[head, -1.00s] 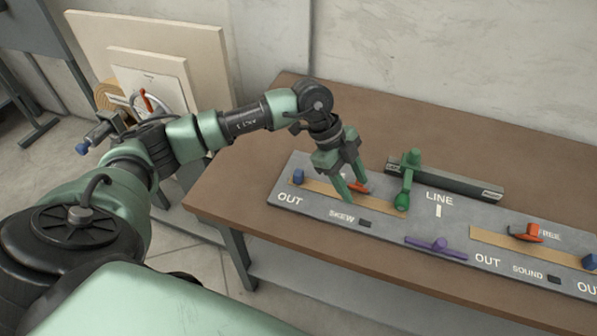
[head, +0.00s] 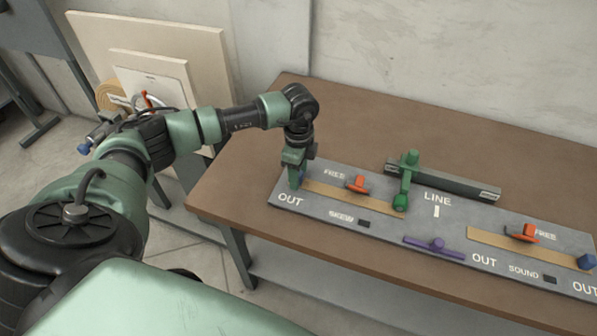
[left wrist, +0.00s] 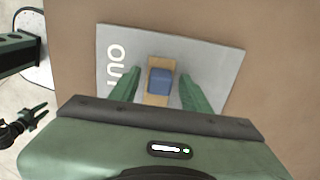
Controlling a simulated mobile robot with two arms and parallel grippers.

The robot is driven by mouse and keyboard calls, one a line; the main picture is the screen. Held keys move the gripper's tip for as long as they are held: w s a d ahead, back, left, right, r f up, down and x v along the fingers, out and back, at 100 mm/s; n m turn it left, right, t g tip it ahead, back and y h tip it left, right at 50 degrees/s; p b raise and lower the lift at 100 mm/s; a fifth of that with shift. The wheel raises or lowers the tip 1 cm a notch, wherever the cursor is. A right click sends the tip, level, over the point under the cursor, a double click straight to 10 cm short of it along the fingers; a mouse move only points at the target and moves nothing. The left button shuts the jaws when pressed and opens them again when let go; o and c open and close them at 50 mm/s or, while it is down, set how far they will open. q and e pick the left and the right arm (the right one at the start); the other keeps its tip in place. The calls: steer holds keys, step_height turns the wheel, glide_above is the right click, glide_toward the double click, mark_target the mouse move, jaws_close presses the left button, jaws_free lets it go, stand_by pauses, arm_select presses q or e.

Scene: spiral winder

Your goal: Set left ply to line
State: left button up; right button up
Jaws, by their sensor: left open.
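My left gripper (head: 296,184) is open over the left end of the grey board, beside the OUT label. In the left wrist view a blue block (left wrist: 160,82) on the tan left strip (left wrist: 157,100) lies between the spread green fingers of my left gripper (left wrist: 160,90). Contact cannot be told. In the head view the gripper hides this block. The left strip (head: 335,196) runs right from there, with a red-orange piece (head: 358,184) near FREE. The white LINE mark (head: 436,211) is farther right. A small dark fork at the wrist view's left edge looks like my right gripper (left wrist: 38,112).
A green lever (head: 405,185) stands at the left strip's right end, before a dark grey bar (head: 455,182). A purple handle (head: 436,245) lies in front. The right strip (head: 490,241) has a red-orange piece (head: 523,232) and a blue block (head: 586,262). Brown table (head: 400,125) behind is clear.

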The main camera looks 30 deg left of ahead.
arm_select(q)
jaws_close()
steer(key=shift+d, duration=0.1)
stand_by(1.3)
